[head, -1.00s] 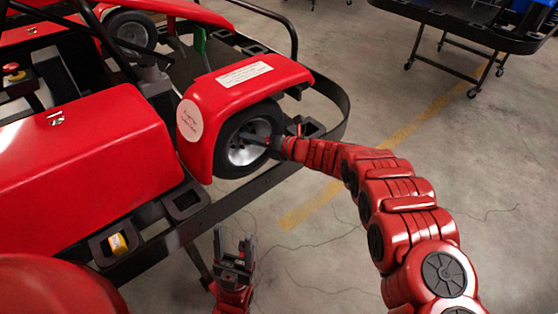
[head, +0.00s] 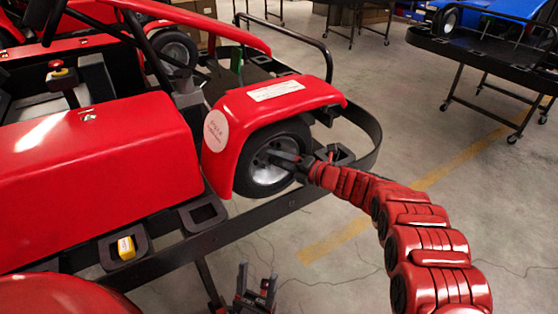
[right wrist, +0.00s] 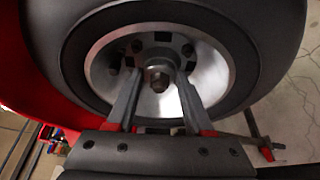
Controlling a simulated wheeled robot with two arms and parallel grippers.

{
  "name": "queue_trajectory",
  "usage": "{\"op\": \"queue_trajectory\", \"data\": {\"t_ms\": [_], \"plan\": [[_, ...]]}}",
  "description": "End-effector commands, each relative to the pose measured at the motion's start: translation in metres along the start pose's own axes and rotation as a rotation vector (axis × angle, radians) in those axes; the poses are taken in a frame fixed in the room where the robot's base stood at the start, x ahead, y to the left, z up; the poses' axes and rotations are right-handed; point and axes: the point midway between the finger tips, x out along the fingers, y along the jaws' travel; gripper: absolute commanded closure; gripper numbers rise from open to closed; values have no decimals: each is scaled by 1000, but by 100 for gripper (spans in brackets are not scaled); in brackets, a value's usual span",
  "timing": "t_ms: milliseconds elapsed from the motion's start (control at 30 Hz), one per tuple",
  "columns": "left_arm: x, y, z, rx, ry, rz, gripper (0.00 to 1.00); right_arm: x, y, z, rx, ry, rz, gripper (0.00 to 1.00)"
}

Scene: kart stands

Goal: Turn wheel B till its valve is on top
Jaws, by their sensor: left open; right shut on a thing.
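The wheel (head: 247,182) under the red fender has a black tyre and a silver rim; I take it for wheel B, though no letter is readable on it. My right gripper (head: 283,158) reaches in from the right, with its fingers at the hub. In the right wrist view the wheel (right wrist: 205,70) fills the picture. There my right gripper (right wrist: 157,82) is shut on the hub, one finger on each side of the centre nut (right wrist: 158,78). I cannot make out the valve. My left gripper (head: 257,283) is open and empty, low in front of the kart, fingers pointing up.
The red fender (head: 285,103) arches close over the wheel. A dark bumper rail (head: 372,135) curves around it, and a stand rail (head: 225,235) runs below. A yellow piece (head: 126,248) sits at lower left. Another stand (head: 480,55) is at upper right. Floor between is free.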

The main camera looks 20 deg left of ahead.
Motion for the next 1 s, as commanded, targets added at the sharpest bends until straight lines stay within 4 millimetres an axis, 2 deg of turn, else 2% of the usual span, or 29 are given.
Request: {"op": "queue_trajectory", "data": {"t_ms": [33,67,100,367,533,667,867,900,1000], "plan": [[0,0,0,0,0,0,41,0,-1,-1,0,1,-2,100],[0,0,0,0,0,0,41,0,-1,-1,0,1,-2,45],[0,0,0,0,0,0,41,0,-1,-1,0,1,-2,41],[1,0,0,0,0,0,41,-1,0,0,0,0,-1,41],[15,-1,-3,0,0,0,41,-16,3,2,4,0,-6,41],[32,-2,-5,0,0,0,41,-41,5,4,5,-3,-4,41],[58,-3,-10,0,0,0,41,-95,7,4,6,-4,-1,41],[70,-4,-12,0,0,0,41,-101,10,4,4,-2,-1,41],[89,-4,-15,0,0,0,41,-119,9,4,2,-2,-3,41]]}}
